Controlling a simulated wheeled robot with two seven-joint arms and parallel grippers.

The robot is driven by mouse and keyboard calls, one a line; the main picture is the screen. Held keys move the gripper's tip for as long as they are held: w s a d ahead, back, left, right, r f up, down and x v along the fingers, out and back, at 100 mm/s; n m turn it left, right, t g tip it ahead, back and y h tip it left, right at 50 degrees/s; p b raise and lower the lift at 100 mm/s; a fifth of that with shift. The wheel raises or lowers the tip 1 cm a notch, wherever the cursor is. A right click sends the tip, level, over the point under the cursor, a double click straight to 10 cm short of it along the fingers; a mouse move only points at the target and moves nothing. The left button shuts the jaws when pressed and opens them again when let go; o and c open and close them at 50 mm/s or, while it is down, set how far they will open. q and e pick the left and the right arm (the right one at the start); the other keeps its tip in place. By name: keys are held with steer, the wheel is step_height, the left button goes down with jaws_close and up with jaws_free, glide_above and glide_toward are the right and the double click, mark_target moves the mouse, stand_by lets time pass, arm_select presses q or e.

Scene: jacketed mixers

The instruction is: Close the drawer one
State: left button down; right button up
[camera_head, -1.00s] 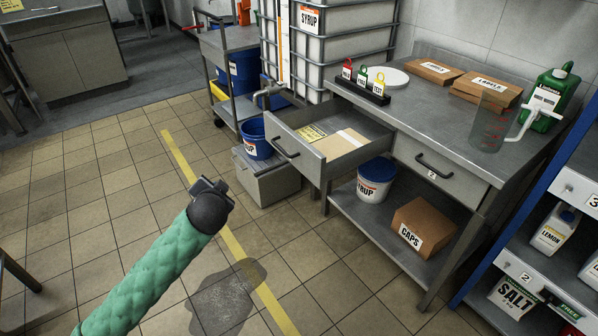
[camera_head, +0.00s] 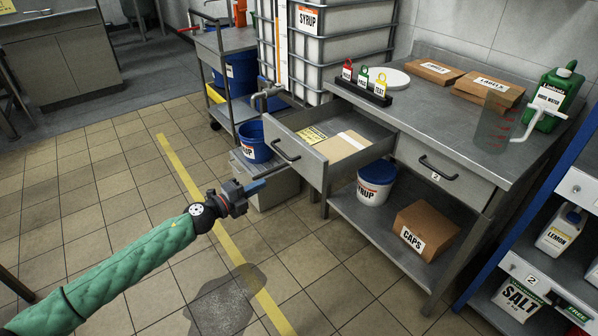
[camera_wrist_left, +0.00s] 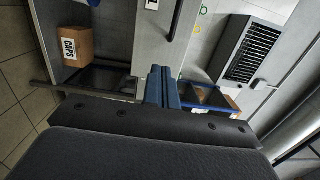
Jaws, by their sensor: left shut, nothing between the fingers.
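The left drawer of the steel workbench, drawer one (camera_head: 297,158), is pulled out. A yellow-labelled card and a flat brown packet lie inside it. Its bar handle (camera_head: 285,149) is on the front face. My left gripper (camera_head: 256,186) is shut and empty, in front of and below the drawer front, apart from it. In the left wrist view its blue fingers (camera_wrist_left: 163,90) are together. The second drawer (camera_head: 443,171), marked 2, is closed. My right gripper is not in view.
A syrup tub (camera_head: 376,182) and a caps box (camera_head: 426,230) stand on the bench's lower shelf. A blue bucket (camera_head: 254,142) stands left of the drawer, under the tank tap. A dark wet patch (camera_head: 222,303) lies on the floor. Tiled floor left of the bench is mostly clear.

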arm_select(q)
steer(key=s+d+g, duration=0.1)
steer(key=p, duration=0.2)
glide_toward(307, 168)
steer(key=shift+m+h, duration=0.3)
steer(key=x, duration=0.6)
steer(key=shift+w+f, duration=0.25)
steer(key=shift+w+d, duration=0.15)
steer(key=shift+d, duration=0.1)
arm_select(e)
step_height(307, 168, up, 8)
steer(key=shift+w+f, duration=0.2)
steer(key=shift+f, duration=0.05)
arm_select(q)
steer(key=shift+d, duration=0.1)
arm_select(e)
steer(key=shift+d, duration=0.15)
